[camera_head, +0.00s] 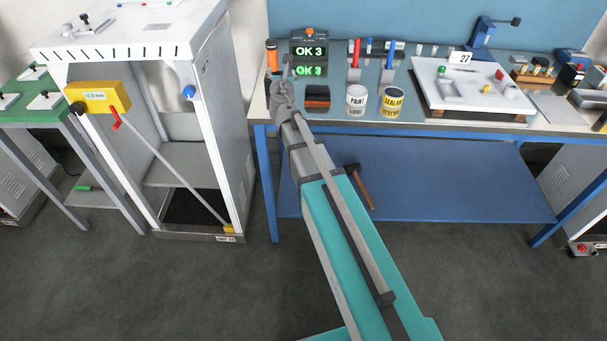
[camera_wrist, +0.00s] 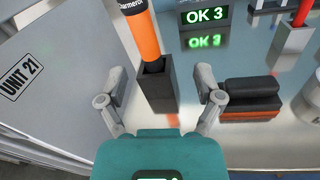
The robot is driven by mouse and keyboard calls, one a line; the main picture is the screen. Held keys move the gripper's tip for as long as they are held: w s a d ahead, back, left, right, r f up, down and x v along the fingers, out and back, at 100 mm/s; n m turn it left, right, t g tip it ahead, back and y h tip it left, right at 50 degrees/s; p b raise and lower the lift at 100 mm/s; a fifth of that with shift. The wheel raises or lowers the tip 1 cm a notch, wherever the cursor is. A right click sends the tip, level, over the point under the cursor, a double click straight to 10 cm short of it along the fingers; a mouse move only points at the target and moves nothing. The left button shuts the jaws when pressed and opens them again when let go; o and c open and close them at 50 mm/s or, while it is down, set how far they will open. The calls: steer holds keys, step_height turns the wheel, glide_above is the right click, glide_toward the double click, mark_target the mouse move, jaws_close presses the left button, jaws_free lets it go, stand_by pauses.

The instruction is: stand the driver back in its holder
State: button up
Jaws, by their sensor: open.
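The driver has an orange handle with a black end and stands in the dark square holder (camera_wrist: 157,88) in the wrist view. Its orange handle (camera_wrist: 143,36) rises from the holder's top opening, and its lower part is hidden inside. In the head view the driver (camera_head: 271,56) stands upright at the left end of the bench, with the holder mostly hidden by my arm. My gripper (camera_wrist: 162,76) is open and empty. Its fingers are apart, one on each side of the holder in the picture; contact cannot be told. It also shows in the head view (camera_head: 285,76).
An OK 3 display (camera_wrist: 206,17) stands behind. A black and orange block (camera_wrist: 252,92) lies close to the right finger. Paint (camera_head: 356,98) and sealant (camera_head: 393,101) cans stand farther right. The UNIT 21 cabinet (camera_wrist: 45,70) is close on the left.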

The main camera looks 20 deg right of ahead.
steer(key=s+d+f+m+g+h, duration=0.2)
steer(key=s+d+f+m+g, duration=0.25)
steer(key=s+m, duration=0.4)
steer(key=s+d+f+m+g+h, duration=0.1)
steer(key=s+d+f+m+g, duration=0.35)
steer(key=m, duration=0.65)
steer(key=s+a+f+m+g+y, duration=0.2)
steer(key=s+a+f+m, duration=0.1)
steer(key=s, duration=0.3)
steer(key=s+a+f+m+g+y, duration=0.2)
steer(key=s+a+f+m+g, duration=0.1)
steer(key=s+m, duration=0.2)
steer(key=s+a+f+m+g+y, duration=0.2)
steer(key=s+a+f+m+g, duration=0.1)
steer(key=s, duration=0.5)
steer(key=shift+s+a+m+y, duration=0.25)
steer(key=shift+a+m+y, duration=0.15)
steer(key=shift+a+m, duration=0.15)
steer(key=shift+f, duration=0.1)
step_height(320, 180, up, 5)
steer(key=p, duration=0.4)
steer(key=shift+f+p, duration=0.15)
steer(key=shift+p, duration=0.15)
